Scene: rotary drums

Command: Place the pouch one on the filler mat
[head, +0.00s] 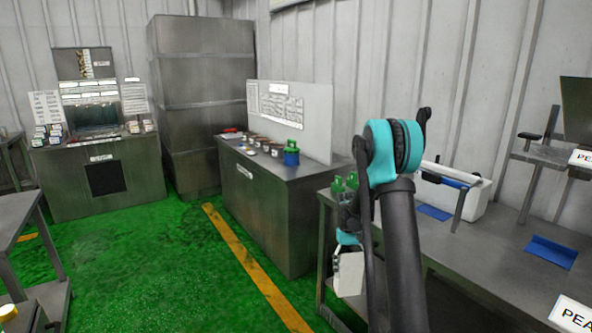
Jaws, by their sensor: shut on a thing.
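My gripper (348,250) hangs from my teal and dark arm, just off the left front edge of the grey bench. It is shut on a pale, flat-sided thing (349,274), which looks like the pouch and hangs below it in front of the bench leg. The fingers are small and partly hidden by the arm. Two blue mats lie on the bench: one in the middle (434,212) and one farther right (550,252). Both look bare. I cannot read which is the filler mat.
A white bin (455,190) stands at the back of the bench (475,250). Green-topped items (345,184) stand at its left end, partly behind my arm. A white sign (573,316) is at the right front. Another counter (262,210) with jars stands to the left.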

